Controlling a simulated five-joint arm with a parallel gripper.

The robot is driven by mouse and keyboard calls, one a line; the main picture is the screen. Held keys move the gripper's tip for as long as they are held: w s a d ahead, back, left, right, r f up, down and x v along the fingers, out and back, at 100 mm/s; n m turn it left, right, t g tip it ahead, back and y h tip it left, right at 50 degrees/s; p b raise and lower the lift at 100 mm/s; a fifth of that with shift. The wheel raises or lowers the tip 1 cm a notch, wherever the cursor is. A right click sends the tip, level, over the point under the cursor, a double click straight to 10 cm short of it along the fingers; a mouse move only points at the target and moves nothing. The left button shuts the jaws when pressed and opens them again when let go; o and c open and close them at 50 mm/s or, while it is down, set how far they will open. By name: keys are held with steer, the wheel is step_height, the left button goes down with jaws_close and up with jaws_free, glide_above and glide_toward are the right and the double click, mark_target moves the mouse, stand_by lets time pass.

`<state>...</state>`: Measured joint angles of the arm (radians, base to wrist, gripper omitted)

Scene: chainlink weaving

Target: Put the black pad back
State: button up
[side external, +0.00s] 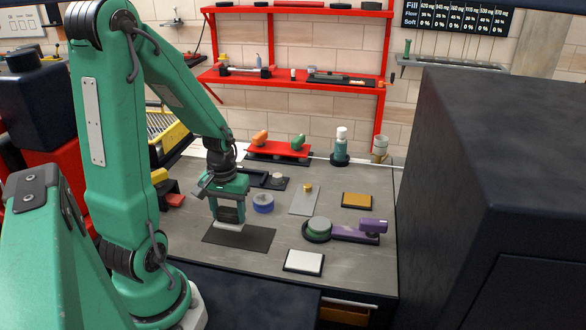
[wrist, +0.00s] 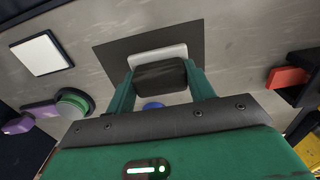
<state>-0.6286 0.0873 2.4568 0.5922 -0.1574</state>
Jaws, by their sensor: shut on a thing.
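My gripper (side external: 230,203) points down over the left part of the table. In the wrist view my gripper (wrist: 160,88) has its two green fingers on either side of a black block with a pale base, which I take for the black pad (wrist: 160,75). The black pad (side external: 231,215) also shows in the side view, upright between the fingers. Its pale base is over a flat dark rectangular mat (side external: 245,240), which also shows in the wrist view (wrist: 118,53). I cannot tell whether the base touches the mat.
A blue round piece (side external: 263,204) stands just right of my gripper. A white pad (side external: 304,261), a green knob (side external: 319,226), a purple handle (side external: 352,232) and an orange pad (side external: 357,200) lie further right. A red block (wrist: 287,77) is at the wrist view's right.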

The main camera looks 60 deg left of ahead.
mark_target(230, 223)
steer(key=shift+f, duration=1.95)
steer(key=shift+f, duration=0.15)
steer(key=o, duration=1)
steer(key=shift+r, duration=6.2)
steer(key=shift+d, duration=0.15)
steer(key=d+r+m+t, duration=0.2)
steer(key=d+r+m, duration=0.1)
steer(key=d, duration=0.2)
steer(key=d+r+m+t, duration=0.1)
steer(key=d+r+m, duration=0.2)
steer(key=d+r, duration=0.1)
steer(key=d+r+m+t, duration=0.2)
steer(key=d+r+m, duration=0.1)
steer(key=d, duration=0.4)
steer(key=shift+w+r+t, duration=0.1)
steer(key=shift+r+t, duration=0.2)
steer(key=shift+r, duration=0.05)
